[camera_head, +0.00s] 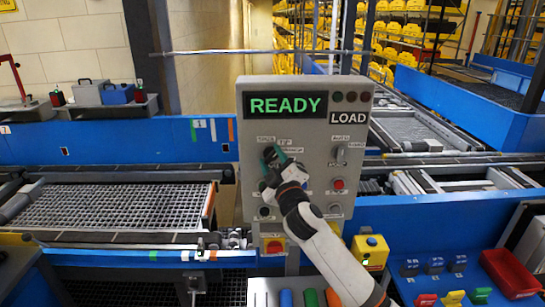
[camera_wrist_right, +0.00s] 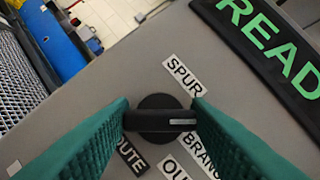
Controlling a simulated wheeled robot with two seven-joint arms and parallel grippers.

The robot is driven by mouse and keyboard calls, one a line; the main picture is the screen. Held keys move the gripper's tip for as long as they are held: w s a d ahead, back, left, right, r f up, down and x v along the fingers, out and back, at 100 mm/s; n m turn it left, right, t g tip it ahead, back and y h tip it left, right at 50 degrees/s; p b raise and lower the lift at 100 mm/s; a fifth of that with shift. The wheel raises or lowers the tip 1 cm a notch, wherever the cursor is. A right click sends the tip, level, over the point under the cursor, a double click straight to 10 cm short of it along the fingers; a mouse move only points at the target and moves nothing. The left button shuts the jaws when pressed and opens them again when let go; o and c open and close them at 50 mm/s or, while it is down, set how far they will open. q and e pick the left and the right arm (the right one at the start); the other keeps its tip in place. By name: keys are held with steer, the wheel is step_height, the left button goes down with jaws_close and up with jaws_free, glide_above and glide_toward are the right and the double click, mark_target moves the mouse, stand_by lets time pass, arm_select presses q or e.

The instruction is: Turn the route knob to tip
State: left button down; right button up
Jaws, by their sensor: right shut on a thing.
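The grey control panel (camera_head: 300,125) stands upright in the middle of the head view. The black route knob (camera_wrist_right: 158,120) shows in the right wrist view. Its bar lies across the picture between my green fingers, with a white mark near its right end. My right gripper (camera_head: 273,156) is shut on this knob at the panel's upper left and hides most of it in the head view. In the right wrist view my right gripper (camera_wrist_right: 160,121) has a finger on each end of the bar. Labels around the knob read SPUR and, partly hidden, others. My left gripper is not in view.
A display (camera_head: 285,105) reads READY above a LOAD sign (camera_head: 348,118). Another switch (camera_head: 341,154) and a red button (camera_head: 338,184) sit on the panel's right side. A yellow box (camera_head: 371,251) stands at the lower right. A mesh conveyor tray (camera_head: 120,206) lies left.

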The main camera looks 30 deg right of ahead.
steer(key=shift+f, duration=0.1)
steer(key=o, duration=1)
steer(key=shift+s+f, duration=0.1)
steer(key=shift+s, duration=0.2)
steer(key=b+v, duration=0.5)
steer(key=v, duration=0.6)
steer(key=shift+s+a+b, duration=0.1)
steer(key=shift+s+b, duration=0.1)
steer(key=shift+b, duration=0.2)
